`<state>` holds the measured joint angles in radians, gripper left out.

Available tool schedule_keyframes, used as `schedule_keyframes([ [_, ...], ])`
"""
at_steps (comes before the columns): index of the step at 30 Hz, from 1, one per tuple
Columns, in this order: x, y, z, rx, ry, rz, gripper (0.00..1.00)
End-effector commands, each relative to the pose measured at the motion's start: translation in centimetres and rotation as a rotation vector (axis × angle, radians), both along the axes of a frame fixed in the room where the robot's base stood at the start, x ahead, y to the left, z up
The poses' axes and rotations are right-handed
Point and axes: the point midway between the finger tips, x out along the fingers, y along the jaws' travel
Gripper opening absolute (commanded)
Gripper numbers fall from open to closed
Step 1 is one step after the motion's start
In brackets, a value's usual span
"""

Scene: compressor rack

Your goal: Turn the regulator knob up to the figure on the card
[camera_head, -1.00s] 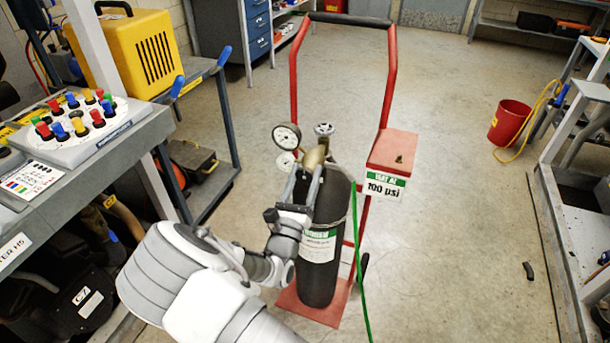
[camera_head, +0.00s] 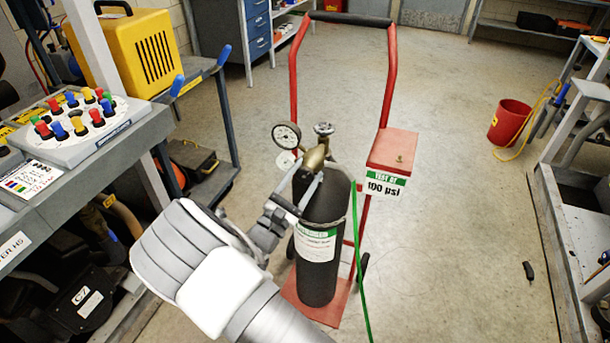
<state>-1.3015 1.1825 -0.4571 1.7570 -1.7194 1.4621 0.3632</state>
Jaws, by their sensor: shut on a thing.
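The regulator (camera_head: 316,157) is a brass body on top of a dark gas cylinder (camera_head: 322,210). A round white gauge (camera_head: 287,135) faces me on its left; its reading is too small to make out. A second pale gauge (camera_head: 285,160) sits just below it, partly hidden. My gripper (camera_head: 307,173) reaches in from the lower left, its two fingers at the near side of the regulator, shut on the regulator knob. The knob is mostly hidden between the fingers. The card (camera_head: 386,184) hangs on the red box to the right and reads "SET AT 100 psi".
The cylinder stands on a red hand truck (camera_head: 388,80) with a red box (camera_head: 394,150). A green hose (camera_head: 356,250) runs down beside it. A bench with coloured knobs (camera_head: 80,125) is at left, a red bucket (camera_head: 509,120) at right. Open floor lies between.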

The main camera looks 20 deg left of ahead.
Motion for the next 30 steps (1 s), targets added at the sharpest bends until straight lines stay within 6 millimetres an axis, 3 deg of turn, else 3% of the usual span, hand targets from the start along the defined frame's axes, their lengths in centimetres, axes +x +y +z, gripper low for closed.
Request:
schedule_keyframes([
  [18,-0.06,0.05,-0.30,0.579,-0.042,0.000,0.03],
  [30,-0.05,0.02,-0.24,0.835,-0.062,0.001,0.03],
])
